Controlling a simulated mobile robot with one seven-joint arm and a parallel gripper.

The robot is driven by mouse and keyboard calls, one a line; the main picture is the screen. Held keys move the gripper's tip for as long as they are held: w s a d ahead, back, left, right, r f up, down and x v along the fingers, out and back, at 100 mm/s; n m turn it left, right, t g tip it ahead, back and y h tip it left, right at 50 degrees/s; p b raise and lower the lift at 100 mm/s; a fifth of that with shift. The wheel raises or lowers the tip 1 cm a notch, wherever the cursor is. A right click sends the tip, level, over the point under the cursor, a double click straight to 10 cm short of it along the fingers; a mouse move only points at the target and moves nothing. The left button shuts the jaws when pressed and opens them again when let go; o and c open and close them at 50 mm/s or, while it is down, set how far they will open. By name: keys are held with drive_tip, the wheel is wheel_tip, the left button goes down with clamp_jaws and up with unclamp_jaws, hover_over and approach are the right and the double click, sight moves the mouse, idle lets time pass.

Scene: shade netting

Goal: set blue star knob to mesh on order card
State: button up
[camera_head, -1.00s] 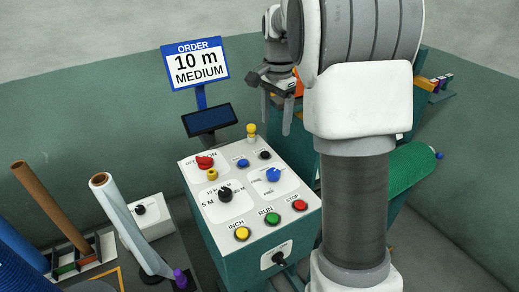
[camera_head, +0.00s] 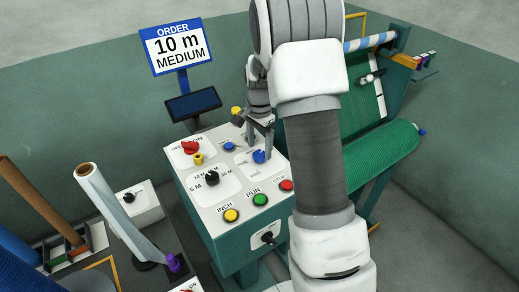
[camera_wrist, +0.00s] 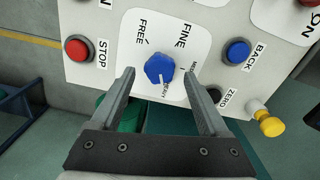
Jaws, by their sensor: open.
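The order card (camera_head: 177,46) reads 10 m MEDIUM in the head view. The blue star knob (camera_head: 259,157) is on the sloped white top of the control panel (camera_head: 212,228). In the wrist view the blue star knob (camera_wrist: 160,69) shows a white mark pointing down the picture, toward a label that seems to read HEAVY. FINE and FREE are legible above; the MEDIUM label at right is partly covered by a finger. My gripper (camera_head: 260,134) is open above the knob. In the wrist view its fingertips (camera_wrist: 160,72) lie on either side of the knob; contact cannot be told.
A red knob (camera_head: 189,147), a black knob (camera_head: 211,177), a blue button (camera_head: 229,147) and yellow, green and red buttons share the panel. A dark screen (camera_head: 194,104) stands behind it. A green net roll (camera_head: 384,157) is at right, and upright rolls stand at left.

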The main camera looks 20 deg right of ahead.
drive_tip(key=shift+f, duration=1.1)
clamp_jaws()
drive_tip(key=shift+n, duration=0.3)
drive_tip(key=n+b, duration=0.2)
drive_tip(key=n, duration=0.3)
drive_tip(key=n+b, duration=0.1)
drive_tip(key=n, duration=0.6)
drive_tip(key=shift+r, duration=0.1)
